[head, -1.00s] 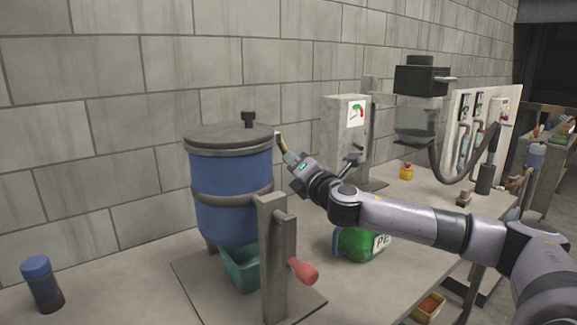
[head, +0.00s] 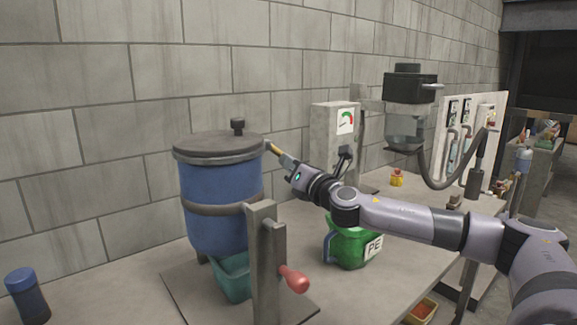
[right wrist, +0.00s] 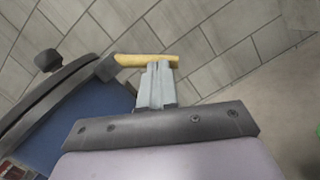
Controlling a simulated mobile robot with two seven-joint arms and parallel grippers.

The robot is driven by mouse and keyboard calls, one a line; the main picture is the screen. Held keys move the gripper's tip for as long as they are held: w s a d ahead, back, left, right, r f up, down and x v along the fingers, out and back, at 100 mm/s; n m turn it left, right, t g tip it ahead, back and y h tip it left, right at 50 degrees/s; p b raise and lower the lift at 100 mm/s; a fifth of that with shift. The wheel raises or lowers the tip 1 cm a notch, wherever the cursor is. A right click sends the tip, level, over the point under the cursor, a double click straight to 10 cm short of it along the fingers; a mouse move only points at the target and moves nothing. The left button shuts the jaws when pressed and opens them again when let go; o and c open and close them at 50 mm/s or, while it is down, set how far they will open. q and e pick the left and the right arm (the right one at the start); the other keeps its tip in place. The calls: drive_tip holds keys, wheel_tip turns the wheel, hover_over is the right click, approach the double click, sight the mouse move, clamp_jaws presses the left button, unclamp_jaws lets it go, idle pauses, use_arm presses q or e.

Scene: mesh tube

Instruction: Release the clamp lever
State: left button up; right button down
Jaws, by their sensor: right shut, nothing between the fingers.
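The clamp lever (head: 273,147) is a short yellow handle at the right edge of the blue drum's lid (head: 218,146). In the right wrist view the lever (right wrist: 140,60) sticks out to the right from a dark bracket on the lid rim. My right gripper (head: 283,158) is at the lever's outer end. In the right wrist view its grey fingers (right wrist: 158,68) are together, with nothing between them, and their tips overlap the lever near its free end. I cannot tell whether they touch it. My left gripper is not in view.
A grey post with a red handle (head: 294,279) stands before the drum (head: 213,221). A green PE container (head: 352,247) sits below my right arm. A gauge box (head: 333,130) and a hopper (head: 405,125) stand behind. A blue bottle (head: 27,295) is at the left.

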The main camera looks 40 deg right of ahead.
drive_tip(key=shift+d+r+n, duration=0.3)
drive_tip(key=shift+d+n, duration=0.05)
drive_tip(key=shift+n, duration=0.55)
drive_tip(key=shift+d+r+n+y, duration=0.15)
drive_tip(key=shift+r+n+y, duration=0.1)
drive_tip(key=shift+n, duration=0.3)
drive_tip(key=shift+d+r+n+y, duration=0.1)
drive_tip(key=shift+n+y, duration=0.15)
drive_tip(key=shift+n, duration=0.3)
drive_tip(key=shift+f, duration=0.1)
